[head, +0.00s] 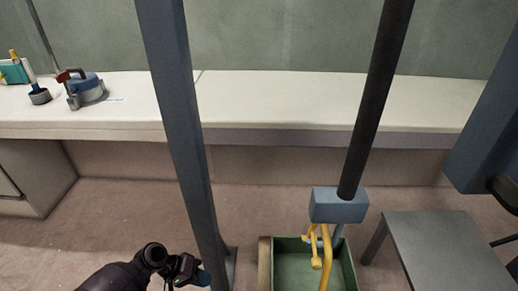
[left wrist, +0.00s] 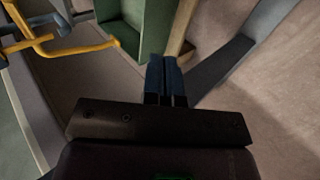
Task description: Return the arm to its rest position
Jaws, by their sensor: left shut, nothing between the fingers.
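My left arm comes in at the bottom of the head view, and its dark gripper (head: 203,277) points right, low beside the foot of a grey post (head: 180,110). In the left wrist view the two blue fingers of the left gripper (left wrist: 163,75) are together with nothing between them. They point toward a green bin (left wrist: 150,30) and look apart from it. My right gripper is not in view.
The green bin (head: 345,270) stands right of the post, with yellow bars (head: 326,262) and a blue-grey block (head: 339,206) on a dark pole above it. A grey table (head: 440,250) is at right. A long bench (head: 310,105) holds a blue-topped device (head: 88,88).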

